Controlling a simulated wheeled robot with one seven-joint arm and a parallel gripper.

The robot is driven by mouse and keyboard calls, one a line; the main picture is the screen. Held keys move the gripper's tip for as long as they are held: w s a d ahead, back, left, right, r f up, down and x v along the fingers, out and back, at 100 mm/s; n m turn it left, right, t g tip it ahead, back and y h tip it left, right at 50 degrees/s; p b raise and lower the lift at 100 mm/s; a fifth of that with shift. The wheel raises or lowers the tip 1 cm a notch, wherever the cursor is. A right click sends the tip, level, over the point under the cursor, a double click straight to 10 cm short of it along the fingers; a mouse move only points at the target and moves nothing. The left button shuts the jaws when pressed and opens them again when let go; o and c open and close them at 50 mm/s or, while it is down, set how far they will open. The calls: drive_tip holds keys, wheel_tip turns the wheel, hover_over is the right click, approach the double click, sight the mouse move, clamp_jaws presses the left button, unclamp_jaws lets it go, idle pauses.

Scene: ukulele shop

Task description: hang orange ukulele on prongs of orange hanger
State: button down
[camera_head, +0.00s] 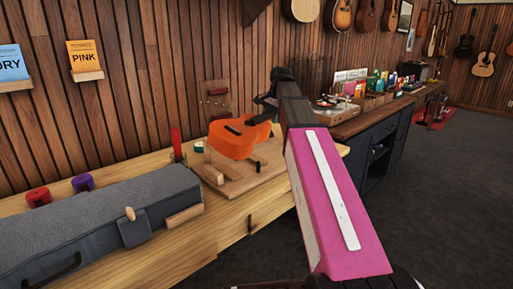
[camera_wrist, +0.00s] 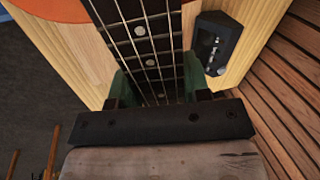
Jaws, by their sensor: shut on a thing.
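The orange ukulele (camera_head: 236,138) is at the wooden work board on the bench, its body towards the left and its neck running right and back. I cannot tell whether the body still touches the supports. In the wrist view its dark fretboard (camera_wrist: 143,45) and strings run between the green finger pads of my gripper (camera_wrist: 156,84), which is shut on the neck. A bit of the orange body (camera_wrist: 45,9) shows at the top left. In the head view my arm and wrist hide most of the grip. I cannot make out an orange hanger in either view.
The wooden work board (camera_head: 262,178) lies on the bench (camera_head: 236,217). A grey padded case (camera_head: 85,220) fills the bench's left part. An orange "PINK" card (camera_head: 84,56) and a blue card (camera_head: 12,64) are on the slatted wall. A small black device (camera_wrist: 216,42) is beside the neck.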

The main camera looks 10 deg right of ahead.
drive_tip(key=shift+r, duration=2.05)
